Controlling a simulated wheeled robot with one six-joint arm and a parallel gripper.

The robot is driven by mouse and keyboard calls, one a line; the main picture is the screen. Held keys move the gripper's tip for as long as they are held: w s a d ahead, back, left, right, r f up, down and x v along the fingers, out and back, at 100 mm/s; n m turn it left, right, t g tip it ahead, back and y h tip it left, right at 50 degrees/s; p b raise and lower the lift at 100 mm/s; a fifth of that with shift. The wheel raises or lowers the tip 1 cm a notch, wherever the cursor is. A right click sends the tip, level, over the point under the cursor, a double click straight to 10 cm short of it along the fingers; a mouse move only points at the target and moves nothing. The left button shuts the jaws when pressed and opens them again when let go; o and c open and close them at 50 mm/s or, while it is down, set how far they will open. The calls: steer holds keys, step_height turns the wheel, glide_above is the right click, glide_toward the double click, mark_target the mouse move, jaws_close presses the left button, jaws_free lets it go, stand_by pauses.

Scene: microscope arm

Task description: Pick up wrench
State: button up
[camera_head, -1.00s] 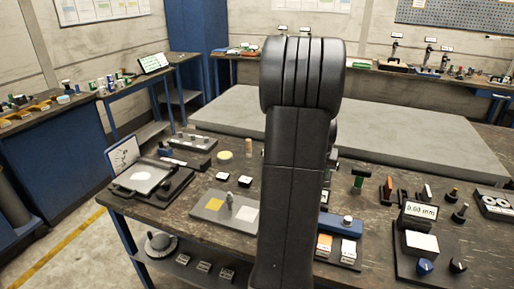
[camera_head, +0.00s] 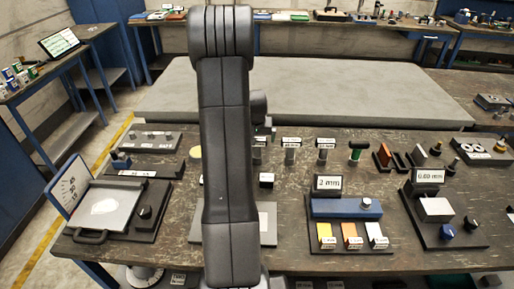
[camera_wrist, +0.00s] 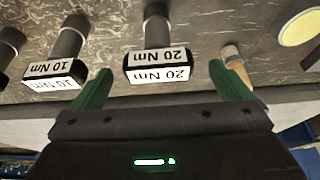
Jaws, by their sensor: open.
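No thing is plainly a wrench; the likeliest are grey-handled tools with dark label blocks. One marked 20 Nm (camera_wrist: 157,67) shows in the wrist view, and one marked 10 Nm (camera_wrist: 55,72) lies to its left. My gripper (camera_wrist: 161,70) is open and empty, its green fingers on either side of the 20 Nm block in the picture; I cannot tell the height gap. In the head view my arm hides the gripper. Labelled grey tools stand right of it, a nearer one (camera_head: 291,150) and another (camera_head: 324,150).
A wooden-ended piece (camera_wrist: 231,54) is close by the right finger. A yellow disc (camera_wrist: 300,22) lies beyond it. In the head view a blue gauge block (camera_head: 335,208), a dark measuring stand (camera_head: 415,205) and a scale (camera_head: 105,208) crowd the bench. A grey slab (camera_head: 330,95) lies behind.

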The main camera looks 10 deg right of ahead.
steer(key=shift+p+x, duration=0.7)
steer(key=shift+x, duration=1.65)
steer(key=shift+d, duration=0.15)
steer(key=c, duration=1.4)
steer(key=shift+o, duration=0.2)
steer(key=shift+r, duration=0.1)
